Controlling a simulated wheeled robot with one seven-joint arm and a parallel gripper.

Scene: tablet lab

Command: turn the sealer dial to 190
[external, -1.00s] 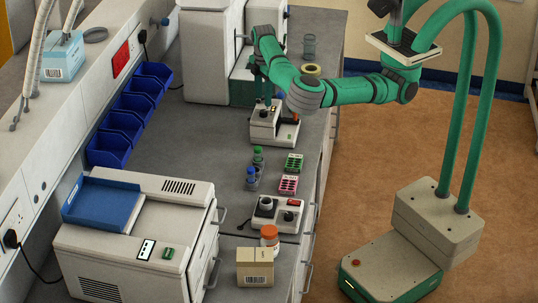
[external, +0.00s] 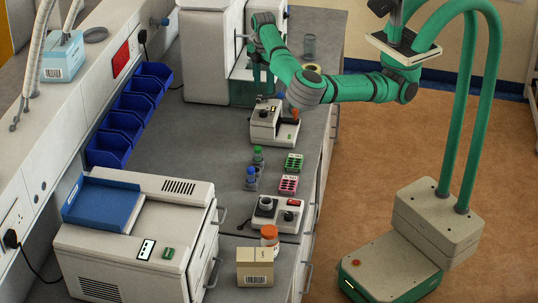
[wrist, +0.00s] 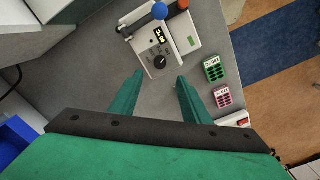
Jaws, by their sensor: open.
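The sealer (external: 264,130) is a pale box on the bench below my gripper. In the wrist view the sealer (wrist: 185,45) shows a round black dial (wrist: 160,62) with a light pointer mark, and a small lit display (wrist: 159,33) whose digits I cannot read. My gripper (wrist: 159,76) is open and empty. Its two green fingers lie either side of the dial in the picture, apart from it, with the dial just beyond the tips. In the external view my gripper (external: 262,84) hangs above the sealer, partly hidden by my arm.
The sealer has a lever with a blue ball (wrist: 160,11) and an orange knob (wrist: 183,4) at its far side. A green rack (wrist: 214,69) and a pink rack (wrist: 223,97) sit to the right. A large white machine (external: 207,60) stands behind. Bare bench lies left of the sealer.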

